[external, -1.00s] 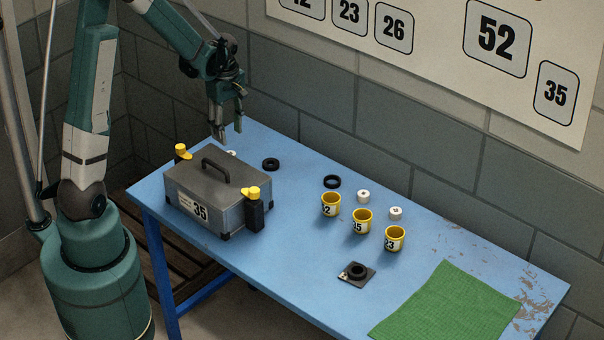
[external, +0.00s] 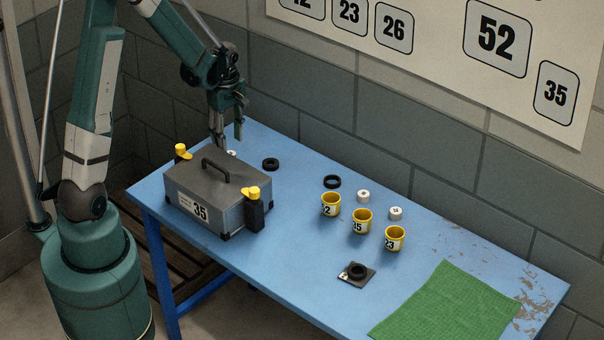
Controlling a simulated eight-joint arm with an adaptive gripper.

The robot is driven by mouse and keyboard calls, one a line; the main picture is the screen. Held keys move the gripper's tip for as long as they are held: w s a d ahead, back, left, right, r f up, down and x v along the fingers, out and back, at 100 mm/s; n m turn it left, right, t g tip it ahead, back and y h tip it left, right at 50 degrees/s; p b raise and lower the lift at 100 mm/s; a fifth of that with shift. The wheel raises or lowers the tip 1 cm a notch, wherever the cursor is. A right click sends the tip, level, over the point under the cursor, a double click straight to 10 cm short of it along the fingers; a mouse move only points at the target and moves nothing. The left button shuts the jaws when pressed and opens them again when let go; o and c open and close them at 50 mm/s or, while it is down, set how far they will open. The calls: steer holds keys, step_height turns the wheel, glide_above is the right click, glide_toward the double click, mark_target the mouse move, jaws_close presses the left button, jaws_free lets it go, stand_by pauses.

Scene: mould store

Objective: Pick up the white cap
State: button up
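Two small white caps stand on the blue table, one behind the yellow cups (external: 363,196) and one to its right (external: 396,213). A third small white thing (external: 232,153) shows just past the back edge of the grey case; the case hides most of it, so I cannot tell its full shape. My gripper (external: 229,142) points down above the far left part of the table, just over that partly hidden white thing. Its two fingers are apart, with nothing seen between them. The left fingertip is close behind the case.
The grey case (external: 177,194) with a raised handle and yellow-topped latches stands right in front of my gripper. Black rings (external: 271,164) (external: 332,181), yellow numbered cups (external: 362,222), a black square fitting (external: 356,273) and a green mat (external: 447,314) lie to the right. The wall is close behind.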

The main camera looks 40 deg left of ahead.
steer(key=shift+f, duration=0.1)
steer(key=shift+d+f+b, duration=0.1)
steer(key=shift+f+b, duration=0.35)
steer(key=shift+f, duration=2.1)
steer(key=shift+c, duration=0.3)
steer(key=c, duration=0.7)
